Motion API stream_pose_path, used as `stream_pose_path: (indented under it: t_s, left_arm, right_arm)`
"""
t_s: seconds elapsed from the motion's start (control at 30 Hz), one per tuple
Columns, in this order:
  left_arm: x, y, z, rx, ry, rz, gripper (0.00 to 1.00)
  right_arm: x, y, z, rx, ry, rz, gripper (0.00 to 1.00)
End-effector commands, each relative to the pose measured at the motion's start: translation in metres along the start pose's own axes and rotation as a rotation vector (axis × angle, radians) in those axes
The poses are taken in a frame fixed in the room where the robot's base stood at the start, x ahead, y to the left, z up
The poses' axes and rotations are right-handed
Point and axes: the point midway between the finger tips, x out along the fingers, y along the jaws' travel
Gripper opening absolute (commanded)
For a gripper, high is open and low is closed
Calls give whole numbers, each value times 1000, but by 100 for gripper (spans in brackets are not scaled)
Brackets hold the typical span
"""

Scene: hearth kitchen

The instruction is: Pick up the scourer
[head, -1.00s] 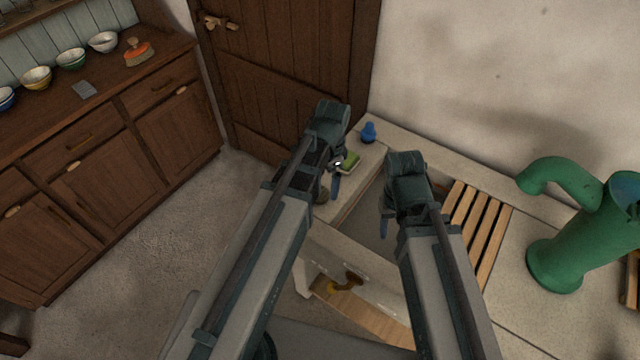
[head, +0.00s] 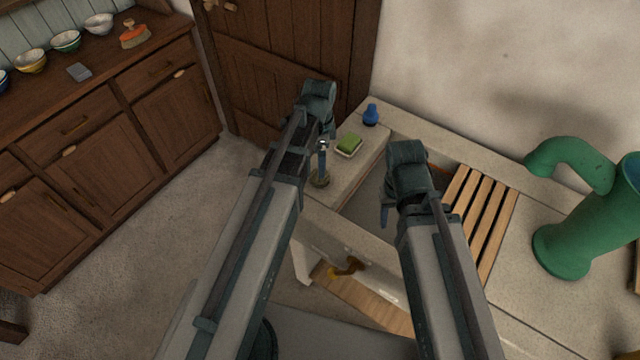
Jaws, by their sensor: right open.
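A small green block that looks like the scourer (head: 349,142) lies in a pale dish (head: 346,154) on the near-left corner of the stone sink surround. My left gripper (head: 322,162) hangs just left of the dish, apart from it in the picture; its fingers are seen edge-on and their opening is unclear. My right gripper (head: 388,214) is open over the sink basin, right of the dish and well apart from it. Its fingers are partly hidden by its own wrist.
A blue bottle (head: 371,114) stands behind the dish. A slatted wooden rack (head: 486,212) and a green pump (head: 568,240) are to the right. A small round dark object (head: 320,181) is beneath my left gripper. A wooden dresser (head: 95,150) stands at left.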

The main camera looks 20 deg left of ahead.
Motion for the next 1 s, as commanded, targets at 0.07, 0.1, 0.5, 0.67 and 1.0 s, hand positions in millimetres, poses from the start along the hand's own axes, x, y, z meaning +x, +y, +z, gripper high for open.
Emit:
stream_pose_path:
  t_s: [0.07,0.1,0.5,0.67,1.0]
  left_arm:
    - [19,0,0,0,0,0,100]
    - [24,0,0,0,0,0,100]
    - [33,-1,-1,0,0,0,100]
    - [49,-3,-2,0,0,0,100]
    - [82,-4,-3,0,0,0,100]
  right_arm:
    - [19,-2,-1,0,0,0,50]
    - [23,-2,-1,0,0,0,50]
    - [33,-3,-2,0,0,0,50]
    - [49,-5,-3,0,0,0,50]
    - [82,-8,-5,0,0,0,50]
